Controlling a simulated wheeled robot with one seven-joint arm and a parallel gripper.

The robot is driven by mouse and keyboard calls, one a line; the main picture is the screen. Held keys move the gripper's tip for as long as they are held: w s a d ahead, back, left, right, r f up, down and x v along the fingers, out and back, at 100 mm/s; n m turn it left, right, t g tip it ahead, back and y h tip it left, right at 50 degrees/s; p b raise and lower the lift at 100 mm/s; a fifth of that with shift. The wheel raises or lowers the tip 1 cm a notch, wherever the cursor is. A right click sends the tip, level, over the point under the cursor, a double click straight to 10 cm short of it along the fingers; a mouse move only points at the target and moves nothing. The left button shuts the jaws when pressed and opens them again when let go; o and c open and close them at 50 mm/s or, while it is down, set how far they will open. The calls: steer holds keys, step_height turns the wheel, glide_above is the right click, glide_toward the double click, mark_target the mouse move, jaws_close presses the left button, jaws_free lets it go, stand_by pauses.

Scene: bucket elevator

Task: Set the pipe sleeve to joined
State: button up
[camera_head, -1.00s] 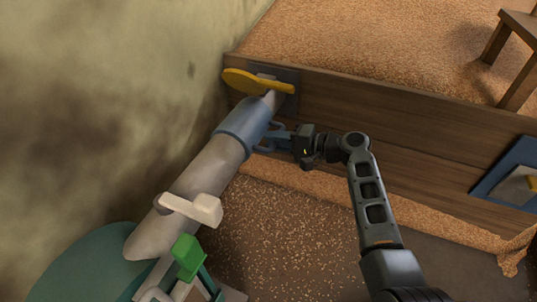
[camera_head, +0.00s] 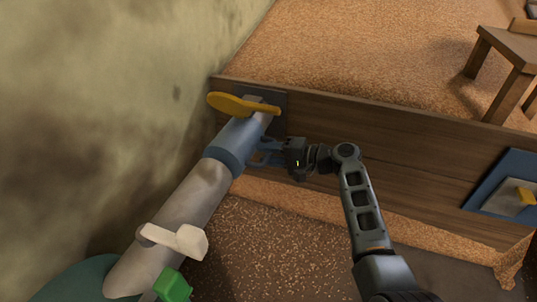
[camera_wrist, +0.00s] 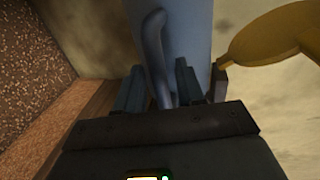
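The blue pipe sleeve (camera_head: 245,135) sits around the sloping grey pipe (camera_head: 187,205), with its upper end close below the yellow lever (camera_head: 240,104) on the plank wall. The lever hides part of that end, so I cannot tell how the joint there fits. My gripper (camera_head: 272,154) is at the right side of the sleeve. In the wrist view the sleeve (camera_wrist: 190,35) fills the top, and its curved blue handle (camera_wrist: 154,45) runs down between my fingers (camera_wrist: 160,92).
The plank wall (camera_head: 390,145) stands behind my arm, with grain heaped beyond it. A blue panel with a yellow knob (camera_head: 508,190) is at right. A white lever (camera_head: 175,240) and a green handle (camera_head: 173,285) are at lower left. A wooden stool (camera_head: 505,65) stands beyond.

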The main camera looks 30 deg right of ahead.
steer(key=p+v, duration=0.2)
steer(key=v, duration=0.5)
steer(key=shift+s+d, duration=0.2)
steer(key=shift+s, duration=0.15)
